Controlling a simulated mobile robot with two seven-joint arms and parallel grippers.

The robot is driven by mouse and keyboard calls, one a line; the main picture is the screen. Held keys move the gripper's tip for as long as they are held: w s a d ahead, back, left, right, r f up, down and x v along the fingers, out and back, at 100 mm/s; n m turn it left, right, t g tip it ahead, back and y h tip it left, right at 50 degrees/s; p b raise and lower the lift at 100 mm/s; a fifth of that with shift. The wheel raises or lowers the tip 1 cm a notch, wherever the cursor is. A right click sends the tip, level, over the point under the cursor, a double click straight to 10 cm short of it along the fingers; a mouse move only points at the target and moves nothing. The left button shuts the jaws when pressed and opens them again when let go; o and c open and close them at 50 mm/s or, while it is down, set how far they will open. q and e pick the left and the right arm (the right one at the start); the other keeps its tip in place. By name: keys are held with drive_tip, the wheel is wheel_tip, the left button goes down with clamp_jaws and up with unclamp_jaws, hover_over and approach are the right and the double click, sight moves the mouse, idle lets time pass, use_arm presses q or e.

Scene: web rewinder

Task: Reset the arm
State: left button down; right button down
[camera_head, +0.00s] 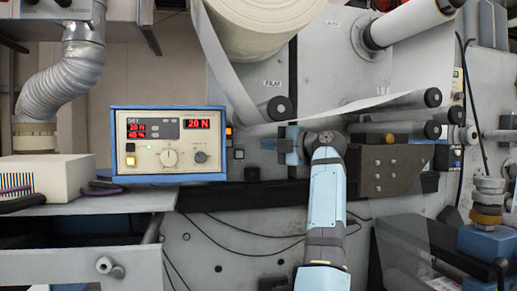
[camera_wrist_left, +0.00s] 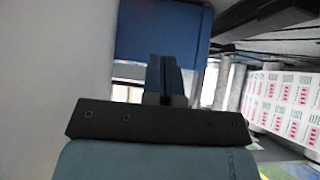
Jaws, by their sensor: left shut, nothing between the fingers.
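My left arm rises from the lower middle of the head view, in light blue and dark grey. Its left gripper (camera_head: 283,145) points left, in front of the grey machine panel, to the right of the control box (camera_head: 168,144). In the left wrist view the two fingers of the left gripper (camera_wrist_left: 164,76) stand together, shut with nothing between them. Beyond them is a dark blue surface (camera_wrist_left: 145,30). My right gripper is in neither view.
The control box has lit red displays, a knob and a yellow button. Above the gripper are a large web roll (camera_head: 262,25) and a white web strip (camera_head: 345,108) over rollers. A dark rail (camera_head: 235,196) runs behind the arm. A beige box (camera_head: 48,177) is at left.

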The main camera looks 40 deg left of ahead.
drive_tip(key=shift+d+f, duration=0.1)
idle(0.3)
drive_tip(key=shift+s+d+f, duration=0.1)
